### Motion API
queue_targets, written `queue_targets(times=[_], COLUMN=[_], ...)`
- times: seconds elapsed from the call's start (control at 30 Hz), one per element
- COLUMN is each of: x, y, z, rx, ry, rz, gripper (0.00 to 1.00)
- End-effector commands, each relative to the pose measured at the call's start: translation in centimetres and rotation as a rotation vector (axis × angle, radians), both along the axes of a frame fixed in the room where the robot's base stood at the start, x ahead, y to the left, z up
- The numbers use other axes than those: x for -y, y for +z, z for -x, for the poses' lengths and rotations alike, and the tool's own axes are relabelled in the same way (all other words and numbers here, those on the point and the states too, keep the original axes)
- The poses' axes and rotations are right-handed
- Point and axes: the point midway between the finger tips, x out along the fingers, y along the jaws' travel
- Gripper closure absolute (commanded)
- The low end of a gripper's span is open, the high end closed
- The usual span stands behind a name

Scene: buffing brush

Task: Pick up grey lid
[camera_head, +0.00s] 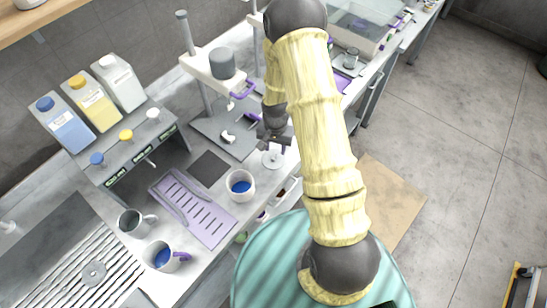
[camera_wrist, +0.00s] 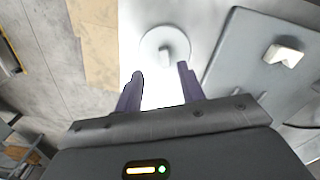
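A round grey lid (camera_head: 272,159) with a small knob lies on the counter near its front edge. It also shows in the wrist view (camera_wrist: 152,44), just beyond my fingertips. My gripper (camera_wrist: 160,71) is open and empty, with its two purple fingers apart and the lid ahead of the gap. In the head view my gripper (camera_head: 277,137) is at the lid's far side, and its fingers are hard to make out. Another grey disc (camera_head: 94,273) with a central knob lies on the ribbed tray at the lower left.
A white cup with blue contents (camera_head: 240,185) stands left of the lid. A grey press-like stand (camera_head: 222,135) is behind it. A purple slotted tray (camera_head: 195,208), mugs (camera_head: 163,257) and a bottle rack (camera_head: 127,148) are farther left.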

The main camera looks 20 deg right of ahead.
Motion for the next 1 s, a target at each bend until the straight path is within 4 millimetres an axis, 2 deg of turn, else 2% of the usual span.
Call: queue_targets(times=[0.27,0.73,1.0], x=[-0.1,-0.8,-0.8], y=[-0.3,-4.5,-5.2], z=[0.0,-0.1,-0.2], rx=[-0.002,-0.002,0.0], ry=[0.001,-0.001,0.0], rz=[0.0,0.0,0.0], gripper=[0.61,0.61,0.61])
